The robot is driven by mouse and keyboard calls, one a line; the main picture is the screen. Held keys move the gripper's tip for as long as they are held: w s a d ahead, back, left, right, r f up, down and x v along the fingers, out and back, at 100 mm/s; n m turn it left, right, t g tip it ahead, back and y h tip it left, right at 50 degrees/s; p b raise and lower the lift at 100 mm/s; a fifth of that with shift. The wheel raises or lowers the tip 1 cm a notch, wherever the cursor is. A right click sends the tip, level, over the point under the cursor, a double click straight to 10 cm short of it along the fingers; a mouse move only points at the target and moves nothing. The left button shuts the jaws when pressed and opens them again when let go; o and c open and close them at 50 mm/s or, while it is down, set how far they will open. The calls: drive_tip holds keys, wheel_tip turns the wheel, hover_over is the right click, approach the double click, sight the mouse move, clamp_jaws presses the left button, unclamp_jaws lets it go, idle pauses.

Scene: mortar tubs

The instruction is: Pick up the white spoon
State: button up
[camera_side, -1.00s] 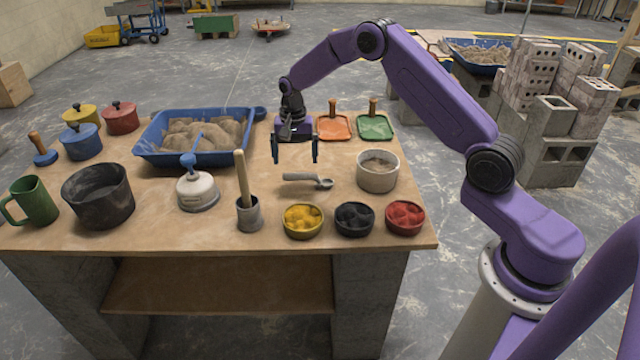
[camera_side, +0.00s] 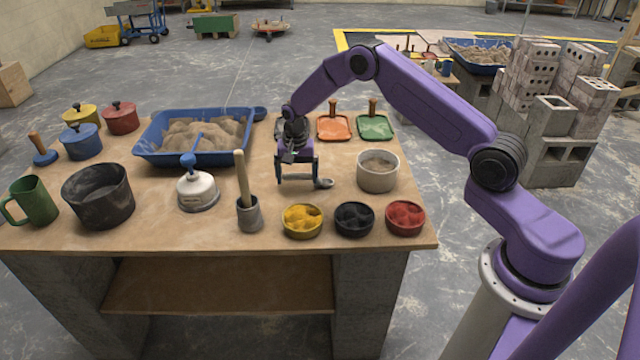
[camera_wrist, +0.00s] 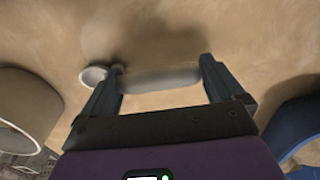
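The white spoon (camera_side: 324,183) lies on the wooden table, its bowl toward the right in the side view. My gripper (camera_side: 298,180) is low over its handle, with one finger at each end of the handle, and partly hides it. In the wrist view the spoon's handle (camera_wrist: 160,80) lies between the open fingertips of my gripper (camera_wrist: 158,72), running across from one to the other. The spoon's bowl (camera_wrist: 93,74) sticks out past the left finger. I cannot tell whether the fingers touch the spoon.
A pale tub (camera_side: 377,172) stands close right of the spoon. Bowls of yellow (camera_side: 302,221), black (camera_side: 354,219) and red (camera_side: 405,218) stand in front. A blue tray of mortar (camera_side: 150,155) is at the left, with a holder (camera_side: 249,214) and pestle nearer.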

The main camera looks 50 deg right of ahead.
drive_tip(key=c, duration=1)
drive_tip(key=shift+r, duration=0.75)
drive_tip(key=s+r, duration=0.5)
drive_tip(key=r, duration=0.3)
drive_tip(key=s+a+r+n, duration=0.15)
drive_tip(key=s+n, duration=0.25)
drive_tip(key=s, duration=0.5)
drive_tip(key=s+a+r+n, duration=0.1)
drive_tip(key=s+a+n, duration=0.1)
drive_tip(key=s+n, duration=0.45)
drive_tip(key=w+a+r+m+t+y, duration=0.2)
drive_tip(key=w+a+m+y, duration=0.2)
drive_tip(key=w+a+y, duration=0.5)
drive_tip(key=a, duration=0.4)
drive_tip(key=shift+w+a, duration=0.15)
drive_tip(key=shift+w, duration=0.2)
